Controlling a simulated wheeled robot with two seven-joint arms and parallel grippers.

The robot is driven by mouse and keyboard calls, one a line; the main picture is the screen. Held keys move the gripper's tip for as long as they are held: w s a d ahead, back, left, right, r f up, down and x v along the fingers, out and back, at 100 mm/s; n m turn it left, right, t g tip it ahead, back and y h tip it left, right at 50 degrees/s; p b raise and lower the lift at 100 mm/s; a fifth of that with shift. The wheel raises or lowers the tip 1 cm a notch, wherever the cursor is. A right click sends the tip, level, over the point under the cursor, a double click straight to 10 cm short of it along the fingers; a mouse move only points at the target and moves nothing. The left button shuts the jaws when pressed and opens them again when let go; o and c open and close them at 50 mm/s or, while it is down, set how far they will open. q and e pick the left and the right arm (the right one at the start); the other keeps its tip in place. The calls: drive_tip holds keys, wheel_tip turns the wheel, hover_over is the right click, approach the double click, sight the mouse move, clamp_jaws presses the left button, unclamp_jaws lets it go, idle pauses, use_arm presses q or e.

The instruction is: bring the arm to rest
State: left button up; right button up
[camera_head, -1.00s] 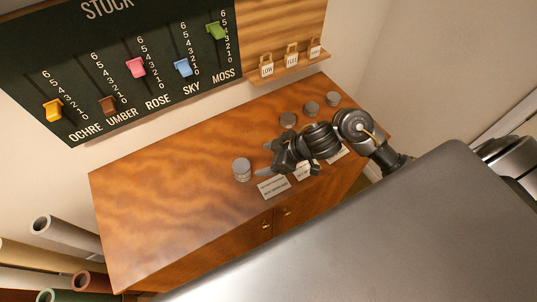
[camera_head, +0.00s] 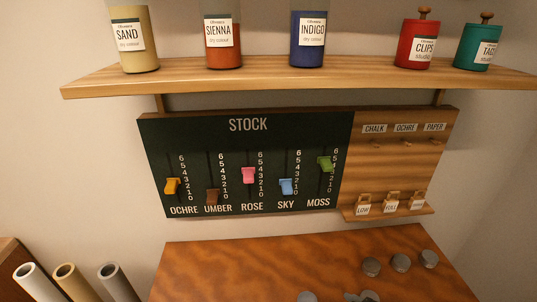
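A small grey part of my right gripper (camera_head: 365,297) shows at the bottom edge of the head view, over the wooden cabinet top (camera_head: 230,270). The rest of my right arm is cut off below the frame. Whether its fingers are open or shut cannot be seen. A grey round-topped jar (camera_head: 307,297) stands to the left of it, apart from it in the picture. My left gripper is out of view.
Several grey lids (camera_head: 400,262) sit at the cabinet's back right. The stock board (camera_head: 245,150) with coloured sliders hangs behind, beside a wooden panel (camera_head: 400,165) with small tags. A shelf (camera_head: 300,80) of pigment jars is above. Paper rolls (camera_head: 75,283) stand lower left.

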drive_tip(key=s+d+f+m+g+h, duration=0.2)
drive_tip(key=s+d+f+m+g, duration=0.1)
drive_tip(key=s, duration=0.5)
drive_tip(key=s+d+f+m+g+h, duration=0.2)
drive_tip(key=s+d+f, duration=0.15)
drive_tip(key=s, duration=0.55)
wheel_tip(320, 180, down, 33)
drive_tip(key=s+g+b, duration=0.2)
drive_tip(key=b, duration=0.4)
drive_tip(key=s+d+f+b, duration=0.2)
drive_tip(key=s+f+b, duration=0.1)
drive_tip(key=s+f, duration=1.2)
drive_tip(key=shift+s+d+f+g, duration=0.15)
drive_tip(key=shift+f+g, duration=0.25)
drive_tip(key=shift+f, duration=0.5)
drive_tip(key=shift+s, duration=0.1)
